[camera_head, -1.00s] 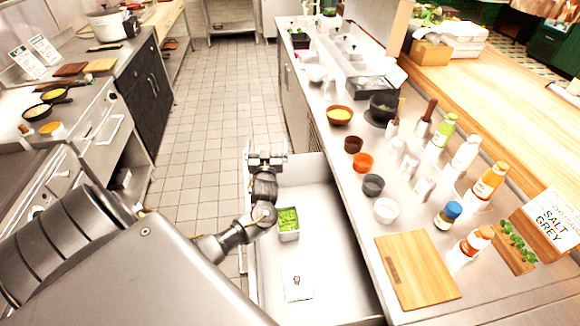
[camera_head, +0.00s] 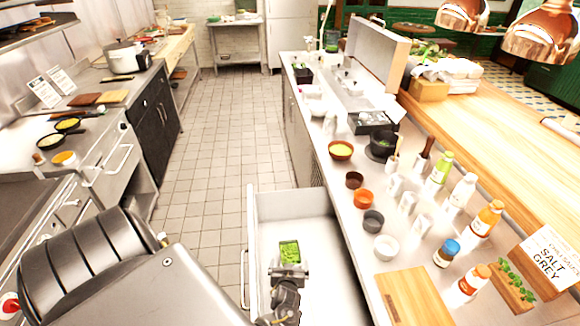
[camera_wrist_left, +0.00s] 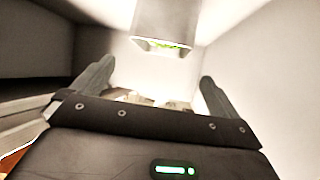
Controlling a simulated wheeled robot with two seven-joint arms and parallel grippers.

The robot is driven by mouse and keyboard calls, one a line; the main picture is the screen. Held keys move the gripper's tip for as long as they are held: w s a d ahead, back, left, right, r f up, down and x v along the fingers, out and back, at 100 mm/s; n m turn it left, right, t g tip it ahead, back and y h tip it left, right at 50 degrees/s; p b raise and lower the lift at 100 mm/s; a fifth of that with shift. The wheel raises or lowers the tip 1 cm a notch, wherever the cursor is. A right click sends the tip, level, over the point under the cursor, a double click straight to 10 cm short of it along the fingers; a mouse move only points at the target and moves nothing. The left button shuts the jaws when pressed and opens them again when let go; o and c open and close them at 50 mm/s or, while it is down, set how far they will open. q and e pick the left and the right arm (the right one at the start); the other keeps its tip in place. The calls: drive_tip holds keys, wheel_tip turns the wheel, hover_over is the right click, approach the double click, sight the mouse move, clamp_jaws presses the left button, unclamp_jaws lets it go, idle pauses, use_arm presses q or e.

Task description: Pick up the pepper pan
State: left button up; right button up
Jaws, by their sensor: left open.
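The pepper pan (camera_head: 289,252) is a small metal pan filled with chopped green pepper. It stands inside the open drawer (camera_head: 262,215). My left gripper (camera_head: 289,268) is in the drawer on the near side of the pan, and its tips overlap the pan's near edge in the head view. In the left wrist view the pan (camera_wrist_left: 163,28) is ahead, with green just showing under its rim. The left gripper (camera_wrist_left: 153,85) is open there, with nothing between its fingers and a gap to the pan. My right gripper is not in view.
The steel counter (camera_head: 345,210) borders the drawer on the right and holds small bowls, bottles and a cutting board (camera_head: 412,298). The drawer walls rise close around the arm. The tiled floor (camera_head: 205,180) to the left is clear.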

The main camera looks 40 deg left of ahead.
sight(290, 260)
use_arm(q)
drive_tip(key=shift+x, duration=1.6)
drive_tip(key=x, duration=0.3)
drive_tip(key=shift+s+f+b, duration=0.15)
drive_tip(key=shift+f+b, duration=0.15)
drive_tip(key=shift+w+a+f, duration=0.2)
drive_tip(key=shift+w+a, duration=0.15)
drive_tip(key=shift+w, duration=0.05)
drive_tip(key=c, duration=0.9)
drive_tip(key=shift+c, duration=0.8)
drive_tip(key=shift+r, duration=0.1)
